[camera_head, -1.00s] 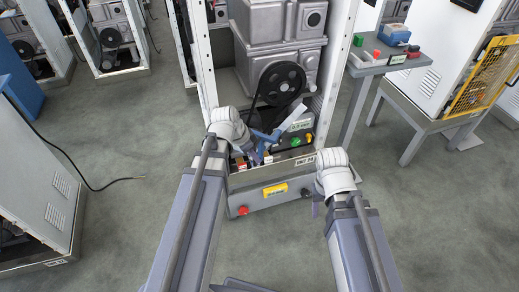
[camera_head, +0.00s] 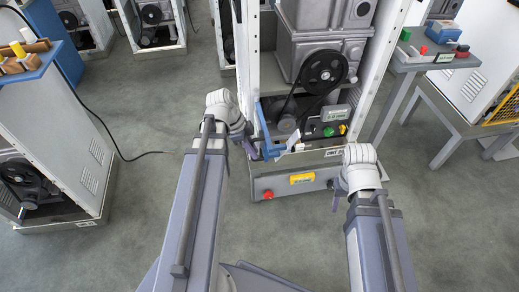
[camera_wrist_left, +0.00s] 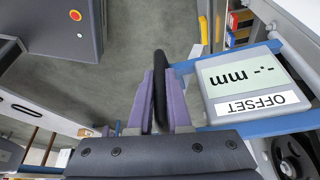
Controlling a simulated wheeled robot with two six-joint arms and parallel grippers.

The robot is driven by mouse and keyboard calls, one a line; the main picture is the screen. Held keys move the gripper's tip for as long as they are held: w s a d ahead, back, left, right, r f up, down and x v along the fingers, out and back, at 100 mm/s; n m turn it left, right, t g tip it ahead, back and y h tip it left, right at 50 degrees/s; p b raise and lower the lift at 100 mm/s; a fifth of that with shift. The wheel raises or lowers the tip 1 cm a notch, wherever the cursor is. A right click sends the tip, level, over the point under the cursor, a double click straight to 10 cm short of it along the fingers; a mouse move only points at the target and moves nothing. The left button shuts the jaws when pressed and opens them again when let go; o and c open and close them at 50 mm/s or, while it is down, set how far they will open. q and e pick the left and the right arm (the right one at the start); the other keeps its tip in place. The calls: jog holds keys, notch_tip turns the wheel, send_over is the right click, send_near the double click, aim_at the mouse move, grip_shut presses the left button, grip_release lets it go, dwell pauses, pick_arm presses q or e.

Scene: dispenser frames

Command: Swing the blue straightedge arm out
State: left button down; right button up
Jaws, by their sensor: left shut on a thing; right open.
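My left gripper (camera_head: 256,152) is at the front left of the open machine cabinet. In the left wrist view its purple fingers (camera_wrist_left: 160,100) are shut on a black handle (camera_wrist_left: 159,65). The blue straightedge arm (camera_wrist_left: 248,126) runs right from beside the fingers and carries an OFFSET display (camera_wrist_left: 251,82) reading "-.- mm". In the head view the blue arm (camera_head: 271,150) shows small by the cabinet's left post, partly hidden by the gripper. My right gripper (camera_head: 338,198) is open and empty, in front of the cabinet's right side.
The cabinet (camera_head: 251,60) holds a black pulley (camera_head: 324,71) with a belt. Its base has a red button (camera_head: 302,178). A grey side table (camera_head: 425,62) stands at the right and a white cabinet (camera_head: 75,120) at the left.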

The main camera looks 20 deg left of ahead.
pick_arm(q)
jog(key=shift+s+a, duration=0.2)
jog(key=shift+a, duration=0.3)
jog(key=c, duration=0.9)
grip_release()
jog(key=shift+o, duration=0.2)
jog(key=p+v, duration=0.7)
jog(key=v, duration=0.1)
jog(key=shift+d+f, duration=0.1)
